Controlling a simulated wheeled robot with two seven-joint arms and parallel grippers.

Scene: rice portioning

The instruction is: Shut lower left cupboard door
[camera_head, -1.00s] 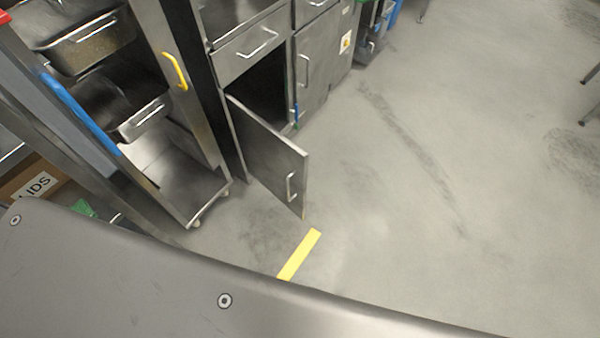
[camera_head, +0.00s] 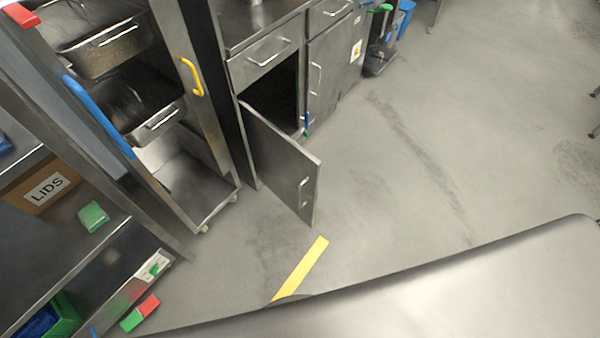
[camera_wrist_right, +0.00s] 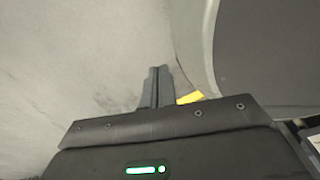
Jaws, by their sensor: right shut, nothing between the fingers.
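The lower left cupboard door (camera_head: 283,163) stands wide open in the head view, swung out over the floor, with a metal handle (camera_head: 304,186) near its free edge. The dark cupboard opening (camera_head: 272,92) shows behind it, below a drawer (camera_head: 262,54). My right gripper (camera_wrist_right: 158,72) shows in the right wrist view with its fingers together and empty, over grey floor. It is apart from the door, which I cannot make out in that view. My left gripper is in neither view.
A metal rack (camera_head: 197,120) with pans stands left of the cupboard. A shelf unit with a LIDS box (camera_head: 45,190) is at the far left. Yellow tape (camera_head: 301,268) marks the floor before the door. Open floor (camera_head: 440,130) lies to the right.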

